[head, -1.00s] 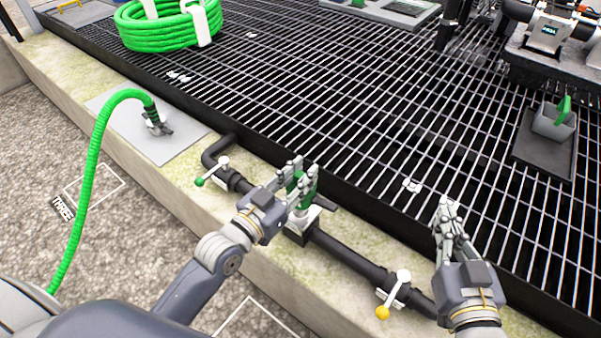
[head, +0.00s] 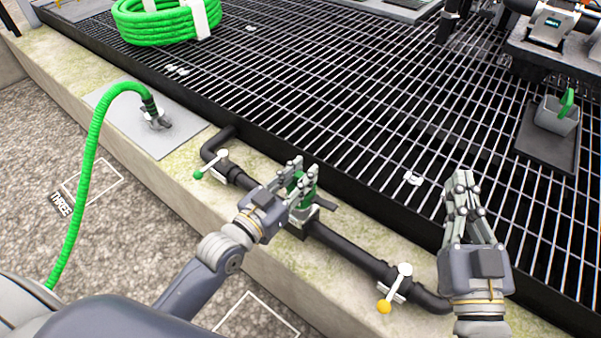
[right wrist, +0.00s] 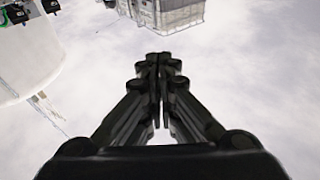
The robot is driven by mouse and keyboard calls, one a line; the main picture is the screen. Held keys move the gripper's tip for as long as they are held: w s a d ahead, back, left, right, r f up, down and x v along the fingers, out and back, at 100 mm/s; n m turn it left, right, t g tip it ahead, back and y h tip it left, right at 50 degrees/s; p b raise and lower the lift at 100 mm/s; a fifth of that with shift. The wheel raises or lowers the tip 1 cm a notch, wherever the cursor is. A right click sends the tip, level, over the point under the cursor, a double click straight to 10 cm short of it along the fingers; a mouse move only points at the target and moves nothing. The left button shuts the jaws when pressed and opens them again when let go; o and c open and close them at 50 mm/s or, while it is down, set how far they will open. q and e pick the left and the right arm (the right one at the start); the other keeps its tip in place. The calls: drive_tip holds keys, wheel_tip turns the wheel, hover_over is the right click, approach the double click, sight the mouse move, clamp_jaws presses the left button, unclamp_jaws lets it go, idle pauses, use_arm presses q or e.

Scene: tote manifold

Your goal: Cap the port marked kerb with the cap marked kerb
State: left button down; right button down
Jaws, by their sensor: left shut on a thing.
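My left gripper (head: 303,177) is shut on a green cap (head: 299,190), which shows between its fingers. The cap is at a fitting on the black pipe (head: 345,249) that runs along the concrete ledge. The fingers hide most of the cap and the port, so I cannot tell whether the cap is seated. No kerb marking is legible. My right gripper (head: 462,183) is raised at the right, empty, its fingers together. The right wrist view also shows its fingertips (right wrist: 162,62) meeting with nothing between them.
A green-handled valve (head: 210,167) and a yellow-handled valve (head: 395,288) sit on the pipe. A green hose (head: 93,150) arches down at the left, and a coiled hose (head: 165,28) lies behind.

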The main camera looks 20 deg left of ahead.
use_arm(q)
drive_tip(key=shift+f+b, duration=0.3)
drive_tip(key=shift+f, duration=0.3)
drive_tip(key=shift+f+b, duration=0.3)
drive_tip(key=shift+f, duration=0.25)
use_arm(e)
wheel_tip(320, 180, up, 6)
drive_tip(key=s+t+y, duration=0.1)
drive_tip(key=s+t, duration=0.1)
drive_tip(key=t, duration=0.1)
drive_tip(key=shift+s+f, duration=0.2)
drive_tip(key=shift+f, duration=0.05)
use_arm(q)
drive_tip(key=c, duration=1.3)
unclamp_jaws()
drive_tip(key=v, duration=1.2)
